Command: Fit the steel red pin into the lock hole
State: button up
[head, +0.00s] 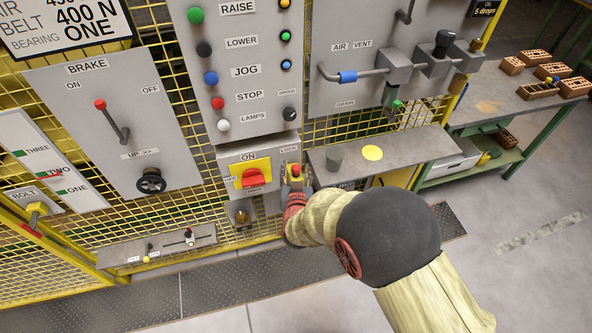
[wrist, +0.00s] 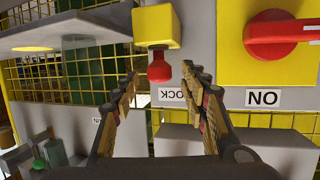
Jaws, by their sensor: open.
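The red pin's knob (wrist: 159,68) shows in the wrist view, which is upside down, against a yellow block (wrist: 157,27) beside the LOCK label. In the head view the red knob (head: 295,170) sits at the top of this small block, right of the yellow switch plate. No steel shank shows, and I cannot tell how deep the pin sits; the lock hole itself is not visible. My gripper (wrist: 160,72) is open, with one fingertip on each side of the knob and visible gaps. In the head view my gripper (head: 296,190) is partly hidden by my wrist.
A red rotary switch (head: 254,178) is close to the left of the lock. A grey shelf (head: 420,150) with a yellow disc (head: 372,153) and a grey cup (head: 334,158) is close to the right. Yellow mesh surrounds the panels. A workbench (head: 490,105) with bricks stands farther right.

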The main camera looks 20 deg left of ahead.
jog(key=v, duration=1.2)
dwell(0.5)
